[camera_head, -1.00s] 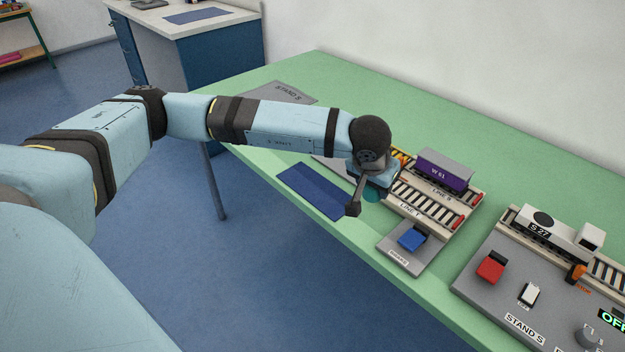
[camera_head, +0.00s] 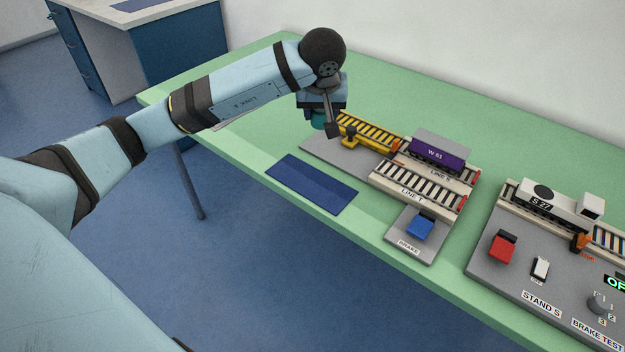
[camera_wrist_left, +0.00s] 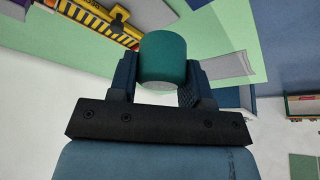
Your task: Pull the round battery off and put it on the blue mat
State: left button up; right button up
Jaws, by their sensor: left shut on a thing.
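The round battery, a teal cylinder (camera_wrist_left: 162,56), sits between the two fingers of my left gripper (camera_wrist_left: 160,75) in the wrist view. In the head view my left gripper (camera_head: 322,108) is over the far left part of the table, and a sliver of the teal battery (camera_head: 318,119) shows below it. The rest of the battery is hidden there by the gripper. The blue mat (camera_head: 312,184) lies bare on the table's front side, nearer than the gripper and apart from it. My right gripper is out of view.
Right of the gripper stands a grey base with a yellow track piece (camera_head: 368,133). Beyond it are two track lines with a purple wagon W 61 (camera_head: 440,150) and a blue brake switch (camera_head: 420,227). A second stand with a white S 27 engine (camera_head: 550,205) is farther right.

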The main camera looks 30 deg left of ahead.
pick_arm(q)
jog(key=b, duration=0.2)
send_near(319, 181)
jog(key=x, duration=0.5)
jog(key=shift+w+a+f, duration=0.1)
jog(key=shift+f, duration=0.35)
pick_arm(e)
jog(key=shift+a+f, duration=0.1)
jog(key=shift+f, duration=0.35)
pick_arm(q)
jog(key=shift+f, duration=0.15)
jog(key=o, duration=1)
